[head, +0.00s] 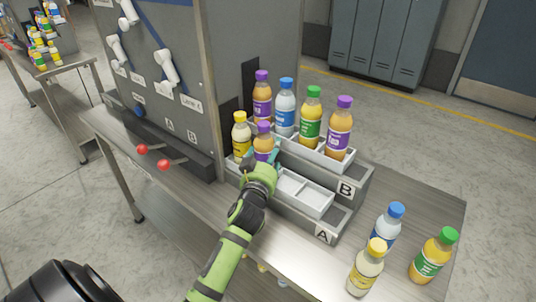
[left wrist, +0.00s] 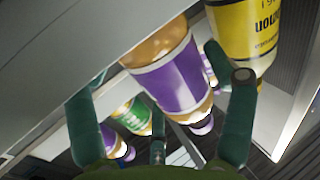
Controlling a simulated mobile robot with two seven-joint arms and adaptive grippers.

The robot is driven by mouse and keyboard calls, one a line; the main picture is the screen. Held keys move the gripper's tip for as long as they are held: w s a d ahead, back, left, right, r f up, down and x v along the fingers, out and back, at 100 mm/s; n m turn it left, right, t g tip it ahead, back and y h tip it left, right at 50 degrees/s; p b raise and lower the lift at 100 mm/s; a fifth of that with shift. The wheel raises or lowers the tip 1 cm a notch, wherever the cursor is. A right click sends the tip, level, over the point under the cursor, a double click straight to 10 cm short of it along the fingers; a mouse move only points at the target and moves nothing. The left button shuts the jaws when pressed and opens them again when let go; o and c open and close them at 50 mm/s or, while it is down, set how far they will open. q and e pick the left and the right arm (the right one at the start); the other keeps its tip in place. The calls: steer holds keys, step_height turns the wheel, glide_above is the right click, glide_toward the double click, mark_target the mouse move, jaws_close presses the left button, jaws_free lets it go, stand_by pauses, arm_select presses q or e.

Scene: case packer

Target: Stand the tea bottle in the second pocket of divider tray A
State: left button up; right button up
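The tea bottle, which I take to be the short purple-capped one with amber drink (head: 263,143), stands upright at the second pocket of divider tray A (head: 314,204). Its base is hidden by my left gripper (head: 261,163). In the left wrist view its purple label (left wrist: 172,78) lies between the spread fingers of my left gripper (left wrist: 168,82), with a gap on the left finger's side. The gripper looks open around the bottle. A yellow-capped lemon bottle (head: 241,137) stands in the pocket beside it. The other two pockets of tray A are empty. My right gripper is out of view.
Tray B (head: 360,182) stands just behind, holding several tall bottles, among them a green-capped one (head: 311,118). Three loose bottles, including a yellow-capped one (head: 366,268), stand at the table's front right. The machine panel (head: 160,85) rises at the left.

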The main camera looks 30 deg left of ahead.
mark_target(266, 159)
arm_select(q)
steer(key=shift+r, duration=0.1)
steer(key=b+v, duration=0.1)
steer(key=v, duration=0.6)
steer(key=shift+s+d, duration=0.15)
steer(key=shift+s, duration=0.1)
